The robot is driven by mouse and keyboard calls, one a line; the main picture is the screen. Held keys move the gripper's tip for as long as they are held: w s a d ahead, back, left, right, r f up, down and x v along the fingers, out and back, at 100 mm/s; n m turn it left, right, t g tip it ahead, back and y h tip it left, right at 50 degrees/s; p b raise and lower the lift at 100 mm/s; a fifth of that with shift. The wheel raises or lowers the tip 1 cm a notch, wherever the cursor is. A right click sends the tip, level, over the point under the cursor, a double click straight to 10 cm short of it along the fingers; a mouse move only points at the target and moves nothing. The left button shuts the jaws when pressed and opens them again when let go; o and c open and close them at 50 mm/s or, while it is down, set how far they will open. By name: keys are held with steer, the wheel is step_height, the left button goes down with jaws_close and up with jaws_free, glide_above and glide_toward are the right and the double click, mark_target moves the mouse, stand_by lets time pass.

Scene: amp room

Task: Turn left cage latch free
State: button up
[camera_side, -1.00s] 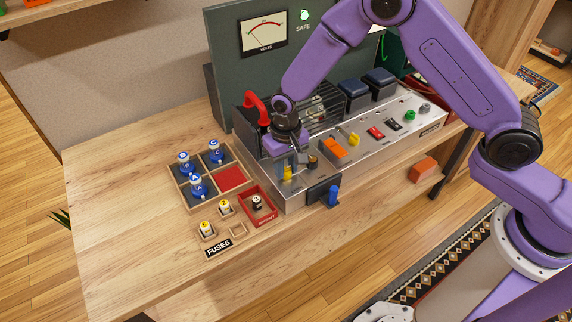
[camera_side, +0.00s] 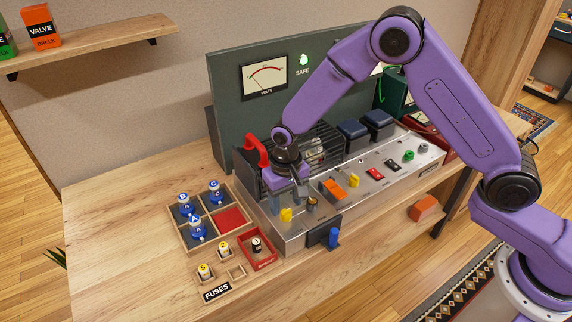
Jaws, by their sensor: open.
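The left cage latch (camera_side: 286,214) is a small yellow piece on the left end of the amp's metal front panel. A similar yellow latch (camera_side: 355,181) sits further right on the panel. The wire cage (camera_side: 325,140) with dark bars stands behind them, and my wrist hides its left part. My gripper (camera_side: 290,199) is open, pointing down just above and behind the left latch. No grip on the latch shows, and any contact between fingers and latch is unclear.
A red handle (camera_side: 256,150) stands close left of my wrist. An orange block (camera_side: 332,189) and a small dark knob (camera_side: 312,204) sit right of the left latch. The left tabletop (camera_side: 115,215) is clear.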

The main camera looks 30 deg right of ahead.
mark_target(286, 211)
step_height(286, 211, up, 15)
steer(key=shift+f, duration=0.15)
steer(key=shift+s, duration=0.1)
stand_by(0.5)
steer(key=s+d+r+n, duration=0.1)
steer(key=s+d+n, duration=0.5)
steer(key=s, duration=0.9)
steer(key=s+d+r+n, duration=0.1)
steer(key=s+d+n, duration=0.5)
steer(key=s+d, duration=0.6)
steer(key=s, duration=0.2)
steer(key=shift+s+r+n, duration=0.35)
steer(key=shift+r+n, duration=0.05)
steer(key=shift+d, duration=0.1)
